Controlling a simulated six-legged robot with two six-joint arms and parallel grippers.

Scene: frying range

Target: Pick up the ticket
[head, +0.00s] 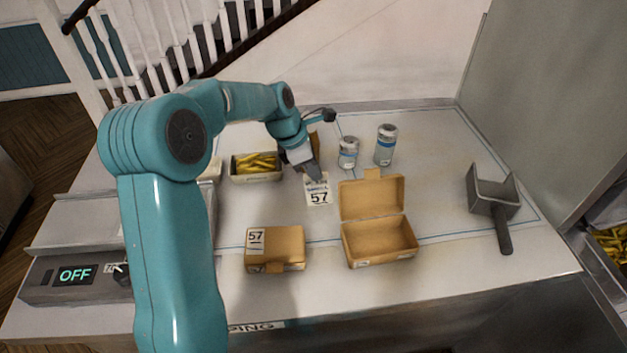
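A white ticket (319,195) printed with 57 lies on the pale worktop near the middle of the head view, behind the open brown box. My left gripper (314,174) points down at the ticket's far edge and covers part of its top. Its fingers are seen from behind, so I cannot tell whether they are open or shut, or touching the ticket. My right gripper is not in view.
A closed brown box (288,246) has a 57 label. An open empty box (379,239) stands right of it. A tray of fries (257,174), two shakers (348,152) (385,145) and a scoop (493,197) stand around. An OFF panel (75,275) is at left.

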